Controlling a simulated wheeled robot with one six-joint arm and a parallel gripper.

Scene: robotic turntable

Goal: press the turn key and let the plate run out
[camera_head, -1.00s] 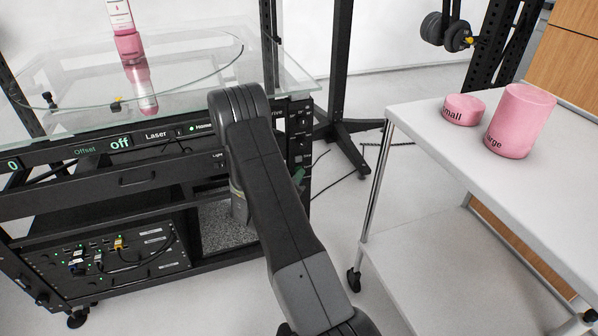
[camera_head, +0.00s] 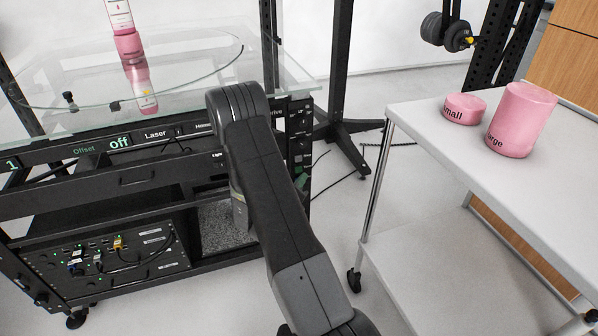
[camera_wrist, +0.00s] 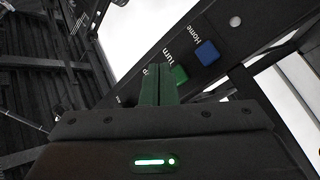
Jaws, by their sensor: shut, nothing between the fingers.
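In the wrist view my gripper (camera_wrist: 159,72) is shut and empty, its narrow fingers pointing at the black key panel. The green key (camera_wrist: 180,75), by the label "Turn", is right beside the fingertips; I cannot tell whether they touch it. A blue key (camera_wrist: 207,53) marked "Home" is just to the right. In the head view the round glass plate (camera_head: 190,75) carries a pink-and-white bottle (camera_head: 122,30) standing upright, with its reflection below. The display (camera_head: 12,164) reads 1, and the laser readout (camera_head: 120,142) reads off. My arm hides the gripper there.
A white table (camera_head: 440,140) on the right holds a small pink cylinder (camera_head: 464,108) and a large one (camera_head: 520,122). The black turntable cabinet (camera_head: 130,210) stands on the left. Clear floor lies between them, with a black post (camera_head: 340,70) behind.

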